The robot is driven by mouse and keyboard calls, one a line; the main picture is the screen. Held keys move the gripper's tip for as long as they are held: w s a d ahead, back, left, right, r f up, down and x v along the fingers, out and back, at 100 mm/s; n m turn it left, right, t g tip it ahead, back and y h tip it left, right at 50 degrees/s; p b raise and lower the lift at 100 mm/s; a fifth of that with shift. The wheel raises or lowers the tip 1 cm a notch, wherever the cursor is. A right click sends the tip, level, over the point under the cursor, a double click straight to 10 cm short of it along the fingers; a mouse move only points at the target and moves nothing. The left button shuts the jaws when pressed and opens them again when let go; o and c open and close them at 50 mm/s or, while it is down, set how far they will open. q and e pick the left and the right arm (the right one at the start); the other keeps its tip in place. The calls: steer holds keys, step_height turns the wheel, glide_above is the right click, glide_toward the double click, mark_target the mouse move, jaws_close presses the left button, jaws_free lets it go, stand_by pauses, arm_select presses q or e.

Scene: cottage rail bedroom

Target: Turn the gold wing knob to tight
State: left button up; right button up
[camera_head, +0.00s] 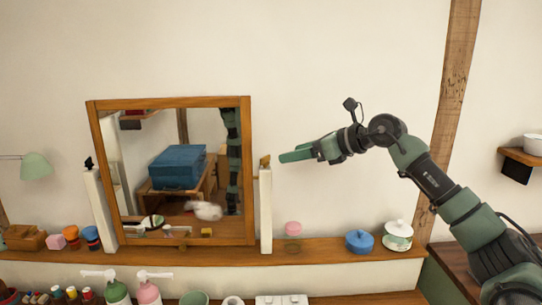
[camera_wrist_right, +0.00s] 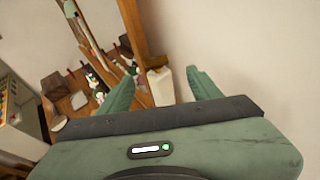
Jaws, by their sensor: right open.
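The gold wing knob (camera_head: 265,160) sits at the top of the white post (camera_head: 265,210) on the right side of the wood-framed mirror (camera_head: 249,170). My right gripper (camera_head: 284,156) comes in from the right at about the knob's height. Its fingertips are just right of the knob, with a small gap in the picture. In the right wrist view, the fingers (camera_wrist_right: 158,76) are spread and empty. The white post (camera_wrist_right: 161,88) and the knob (camera_wrist_right: 156,62) at its top show between and beyond them. My left gripper is not in view.
A black wing knob (camera_head: 88,163) tops the left post (camera_head: 100,210). The shelf (camera_head: 330,250) holds a pink jar (camera_head: 293,228), a blue lidded pot (camera_head: 359,241) and a white lidded pot (camera_head: 398,235) below my right arm. The wall space above the mirror is clear.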

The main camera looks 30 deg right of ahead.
mark_target(266, 159)
steer(key=x, duration=0.2)
steer(key=p+x, duration=0.1)
steer(key=x, duration=0.1)
steer(key=p+x, duration=0.1)
steer(key=x, duration=0.1)
steer(key=shift+w+a+r, duration=0.2)
steer(key=shift+w+a, duration=0.05)
steer(key=shift+a, duration=0.2)
steer(key=shift+w+a+f+p, duration=0.1)
steer(key=shift+w+f+p, duration=0.2)
steer(key=shift+w+p, duration=0.05)
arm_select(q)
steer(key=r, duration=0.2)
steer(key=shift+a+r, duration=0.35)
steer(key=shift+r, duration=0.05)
arm_select(e)
steer(key=shift+a, duration=0.1)
steer(key=shift+c, duration=0.3)
steer(key=c, duration=1.3)
steer(key=shift+a+m+t+h, duration=0.2)
steer(key=shift+m+t+h, duration=0.1)
steer(key=shift+m+h, duration=0.5)
steer(key=shift+a+f+m+h, duration=0.1)
steer(key=shift+a+m+h, duration=0.05)
steer(key=shift+m+h, duration=0.55)
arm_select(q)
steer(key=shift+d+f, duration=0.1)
